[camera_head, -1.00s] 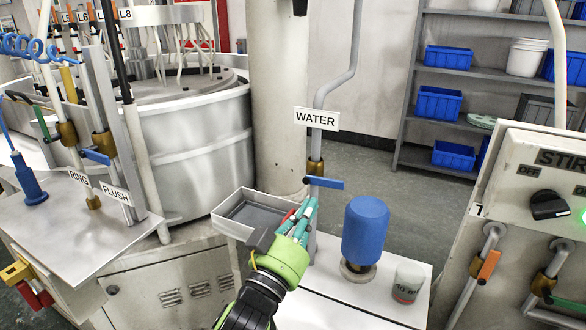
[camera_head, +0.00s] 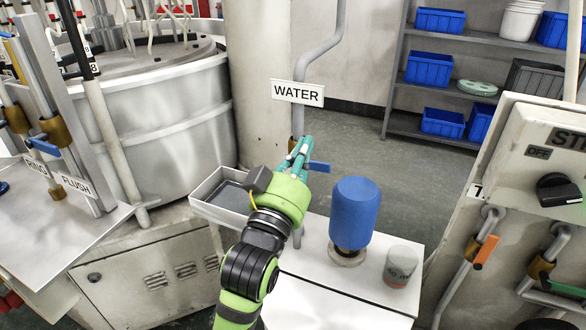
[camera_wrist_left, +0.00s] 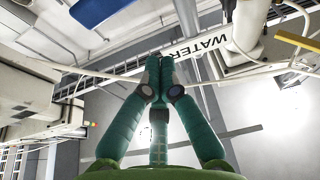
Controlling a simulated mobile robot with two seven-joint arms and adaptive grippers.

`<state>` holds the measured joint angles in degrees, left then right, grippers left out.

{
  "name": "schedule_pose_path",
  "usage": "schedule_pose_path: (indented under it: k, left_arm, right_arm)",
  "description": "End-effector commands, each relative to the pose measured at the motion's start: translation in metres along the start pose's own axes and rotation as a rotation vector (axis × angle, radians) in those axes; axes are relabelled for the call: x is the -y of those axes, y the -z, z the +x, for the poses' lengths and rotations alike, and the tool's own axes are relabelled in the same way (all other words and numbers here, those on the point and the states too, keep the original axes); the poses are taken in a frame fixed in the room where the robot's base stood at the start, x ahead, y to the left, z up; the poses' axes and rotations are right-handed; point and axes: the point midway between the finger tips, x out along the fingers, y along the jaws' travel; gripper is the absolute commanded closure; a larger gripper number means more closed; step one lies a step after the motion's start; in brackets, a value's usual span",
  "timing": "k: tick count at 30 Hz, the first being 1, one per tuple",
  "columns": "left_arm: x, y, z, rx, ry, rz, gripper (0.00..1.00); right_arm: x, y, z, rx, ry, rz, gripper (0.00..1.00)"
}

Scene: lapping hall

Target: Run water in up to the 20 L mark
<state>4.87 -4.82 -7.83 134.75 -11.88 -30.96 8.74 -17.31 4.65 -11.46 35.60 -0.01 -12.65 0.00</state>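The WATER label (camera_head: 297,92) hangs on a grey pipe (camera_head: 318,50) beside a pale column. Below it is the water valve with a blue lever handle (camera_head: 320,167), pointing right. My left gripper (camera_head: 301,146) has its teal fingers raised just left of the handle, partly covering the valve body; I cannot tell whether they touch it. In the left wrist view the fingertips (camera_wrist_left: 160,62) come together with nothing seen between them. A blue handle (camera_wrist_left: 95,10) shows at that view's top left, apart from the fingers. No 20 L mark is readable. My right gripper is out of view.
A blue bottle-shaped thing (camera_head: 355,212) and a small grey-lidded jar (camera_head: 400,266) stand on the white bench top (camera_head: 340,287). A shallow grey tray (camera_head: 207,187) lies left of my gripper. A control panel (camera_head: 540,150) stands at right.

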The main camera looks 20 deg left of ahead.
Motion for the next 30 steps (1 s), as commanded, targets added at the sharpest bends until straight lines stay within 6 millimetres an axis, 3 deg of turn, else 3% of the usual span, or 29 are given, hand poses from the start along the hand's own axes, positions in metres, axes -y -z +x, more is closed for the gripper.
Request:
schedule_pose_path:
  k: [1,4,6,12,18,26,30]
  left_arm:
    - [0.000,0.004,0.012,0.000,0.000,0.001,1.00]
    - [0.000,0.001,0.026,0.002,0.001,-0.001,1.00]
    - [0.001,-0.014,0.018,0.008,0.002,0.000,1.00]
    - [0.000,-0.033,0.011,0.003,0.001,-0.001,1.00]
    - [0.000,-0.038,0.008,-0.001,0.001,-0.001,1.00]
    - [0.000,-0.039,0.008,0.000,-0.001,0.005,1.00]
    - [0.000,-0.049,0.005,0.003,-0.025,0.075,1.00]
  right_arm:
    - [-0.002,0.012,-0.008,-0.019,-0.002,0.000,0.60]
    - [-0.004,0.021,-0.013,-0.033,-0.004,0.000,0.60]
    - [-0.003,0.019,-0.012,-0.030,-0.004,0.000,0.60]
    - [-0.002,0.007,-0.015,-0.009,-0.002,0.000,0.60]
    - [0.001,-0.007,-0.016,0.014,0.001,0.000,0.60]
    - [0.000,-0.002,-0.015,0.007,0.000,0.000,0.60]
    - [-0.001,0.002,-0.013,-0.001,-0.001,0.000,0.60]
